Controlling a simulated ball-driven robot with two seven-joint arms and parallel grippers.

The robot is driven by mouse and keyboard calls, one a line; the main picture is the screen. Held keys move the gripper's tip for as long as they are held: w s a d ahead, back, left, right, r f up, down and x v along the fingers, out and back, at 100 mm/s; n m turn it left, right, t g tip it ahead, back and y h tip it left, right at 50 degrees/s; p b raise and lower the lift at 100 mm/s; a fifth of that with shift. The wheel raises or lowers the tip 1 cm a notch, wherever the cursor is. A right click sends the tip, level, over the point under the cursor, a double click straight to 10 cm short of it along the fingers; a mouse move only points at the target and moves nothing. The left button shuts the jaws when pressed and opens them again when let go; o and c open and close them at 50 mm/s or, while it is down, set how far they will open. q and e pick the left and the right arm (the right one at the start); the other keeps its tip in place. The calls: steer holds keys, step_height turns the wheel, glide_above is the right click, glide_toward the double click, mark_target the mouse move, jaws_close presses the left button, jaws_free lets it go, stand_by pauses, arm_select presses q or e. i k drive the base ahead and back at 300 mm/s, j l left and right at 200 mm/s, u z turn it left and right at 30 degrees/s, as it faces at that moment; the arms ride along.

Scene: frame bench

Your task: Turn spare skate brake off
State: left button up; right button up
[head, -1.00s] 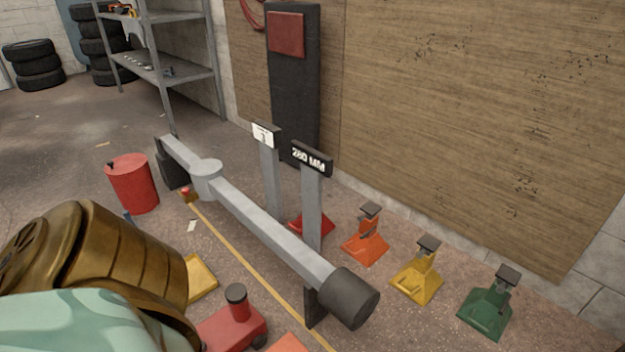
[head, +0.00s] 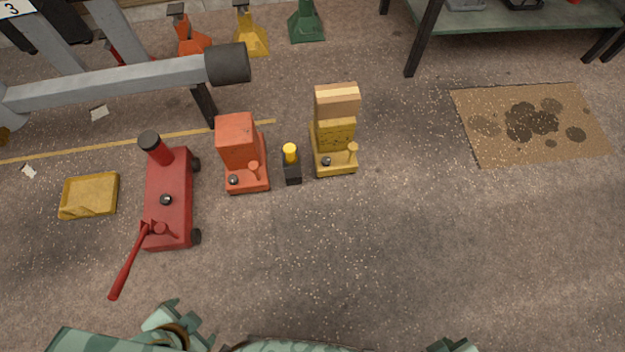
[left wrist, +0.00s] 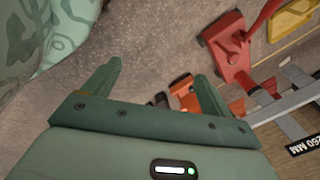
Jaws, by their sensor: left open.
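Two small blocky units with a dark ball knob and a short lever stand on the floor. One is orange (head: 240,140), and one is yellow with a pale wooden block on top (head: 335,135). I cannot tell which is the spare skate or how its brake is set. A small black box with a yellow knob (head: 291,164) stands between them. My left gripper (left wrist: 158,82) is open and empty in the left wrist view, its two green fingers apart. It is apart from the units. My right gripper is not clearly shown.
A red trolley jack (head: 168,200) with a lever stands left of the orange unit, beside a yellow tray (head: 90,195). A workbench (head: 510,18) and stained mat (head: 530,125) are right. The front floor is clear.

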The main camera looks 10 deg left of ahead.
mark_target(326, 161)
steer(key=k, duration=0.15)
steer(key=i+l, duration=0.55)
steer(key=i, duration=0.2)
steer(key=i+l, duration=0.55)
steer(key=i, duration=0.2)
steer(key=u, duration=0.05)
